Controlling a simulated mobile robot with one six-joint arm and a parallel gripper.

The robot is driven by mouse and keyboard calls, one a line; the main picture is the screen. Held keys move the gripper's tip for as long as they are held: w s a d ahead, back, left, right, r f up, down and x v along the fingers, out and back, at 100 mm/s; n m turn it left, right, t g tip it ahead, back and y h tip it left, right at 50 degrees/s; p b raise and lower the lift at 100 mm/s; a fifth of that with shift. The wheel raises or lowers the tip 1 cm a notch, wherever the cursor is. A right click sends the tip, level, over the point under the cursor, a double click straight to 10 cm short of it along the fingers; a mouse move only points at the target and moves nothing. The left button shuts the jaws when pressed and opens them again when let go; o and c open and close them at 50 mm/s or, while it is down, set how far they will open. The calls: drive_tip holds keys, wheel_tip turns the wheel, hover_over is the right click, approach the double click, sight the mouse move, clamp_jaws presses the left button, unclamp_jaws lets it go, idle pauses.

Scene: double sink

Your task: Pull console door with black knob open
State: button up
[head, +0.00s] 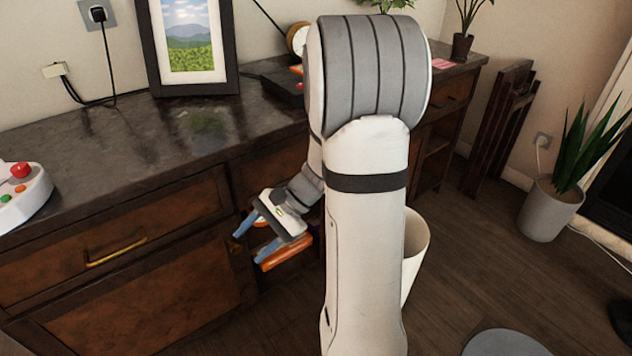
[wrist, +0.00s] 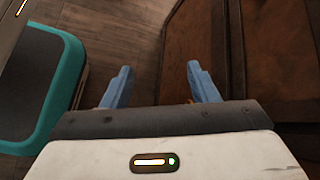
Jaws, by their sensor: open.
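The console (head: 120,160) is dark brown wood with a dark glossy top. Its lower left door (head: 140,305) looks shut. A small knob-like spot (head: 236,247) shows at that door's upper right corner, right by my gripper; its colour is unclear. My gripper (head: 250,241) is open, low in front of the console, with its blue fingertips pointing left toward the front. In the wrist view my gripper (wrist: 158,85) has both blue fingers apart with nothing between them. Brown door panels (wrist: 205,55) lie to their right. No black knob shows clearly there.
A drawer with a brass handle (head: 115,252) is above the door. A white bin (head: 415,250) stands behind my arm. A potted plant (head: 550,205) and folded dark wooden furniture (head: 498,125) are at the right.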

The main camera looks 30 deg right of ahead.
drive_tip(key=w+d+f+m+t, duration=0.4)
drive_tip(key=w+d+m+t, duration=0.15)
drive_tip(key=d, duration=0.25)
drive_tip(key=w+d+f+m+t, duration=0.35)
drive_tip(key=d+m+t, duration=0.2)
drive_tip(key=d, duration=0.25)
drive_tip(key=s+d+f+m+t+h, duration=0.1)
drive_tip(key=d+f+m+t+h, duration=0.35)
drive_tip(key=d, duration=0.45)
drive_tip(key=s+d+f+m+t+h, duration=0.1)
drive_tip(key=d+f+m+h, duration=0.35)
drive_tip(key=d+m, duration=0.4)
drive_tip(key=w+n+b, duration=0.2)
drive_tip(key=w+b, duration=0.1)
drive_tip(key=w, duration=0.4)
drive_tip(key=shift+w+d+f, duration=0.15)
drive_tip(key=shift+d+f, duration=0.05)
drive_tip(key=shift+d, duration=0.05)
drive_tip(key=shift+c, duration=0.3)
clamp_jaws()
